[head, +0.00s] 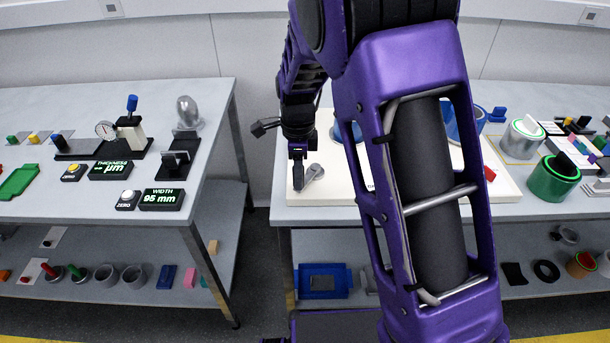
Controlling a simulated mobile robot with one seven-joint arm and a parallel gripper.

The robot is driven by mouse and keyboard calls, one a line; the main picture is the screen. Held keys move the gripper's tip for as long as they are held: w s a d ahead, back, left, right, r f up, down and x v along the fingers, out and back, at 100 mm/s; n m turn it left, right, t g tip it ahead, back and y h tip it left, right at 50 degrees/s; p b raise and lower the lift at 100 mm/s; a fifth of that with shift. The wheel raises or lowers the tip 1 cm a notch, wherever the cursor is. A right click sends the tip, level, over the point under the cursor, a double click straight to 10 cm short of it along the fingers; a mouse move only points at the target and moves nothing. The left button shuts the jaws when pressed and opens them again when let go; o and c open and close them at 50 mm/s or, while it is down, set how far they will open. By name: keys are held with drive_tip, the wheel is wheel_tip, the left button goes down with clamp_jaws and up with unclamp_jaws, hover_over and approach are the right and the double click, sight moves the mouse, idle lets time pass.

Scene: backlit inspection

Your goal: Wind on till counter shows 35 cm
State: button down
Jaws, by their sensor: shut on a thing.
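My gripper (298,180) points down at the left end of a white board (325,197) on the right-hand table. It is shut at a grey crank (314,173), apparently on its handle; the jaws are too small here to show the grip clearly. A blue round part (350,131), perhaps a spool, shows partly behind my arm. More blue round parts (467,122) show to the right of my arm. My arm covers the middle of the board. No counter reading in cm is visible; only a scrap of dark lettering shows beside the arm.
A left-hand table (215,100) stands across a gap. It holds a thickness gauge (128,133) and a width display (161,199) reading 95 mm. Right of the board stand a silver cylinder (522,140) and a green cylinder (553,180). Lower shelves hold assorted parts.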

drive_tip(key=shift+w+d+r, duration=0.1)
drive_tip(key=shift+w+r, duration=0.05)
drive_tip(key=shift+w, duration=0.15)
drive_tip(key=shift+w+a, duration=1)
drive_tip(key=shift+w, duration=0.1)
drive_tip(key=shift+w, duration=0.1)
drive_tip(key=shift+w+a, duration=0.25)
drive_tip(key=shift+w, duration=0.45)
drive_tip(key=shift+w+a, duration=0.25)
drive_tip(key=shift+w, duration=0.45)
drive_tip(key=shift+w, duration=0.1)
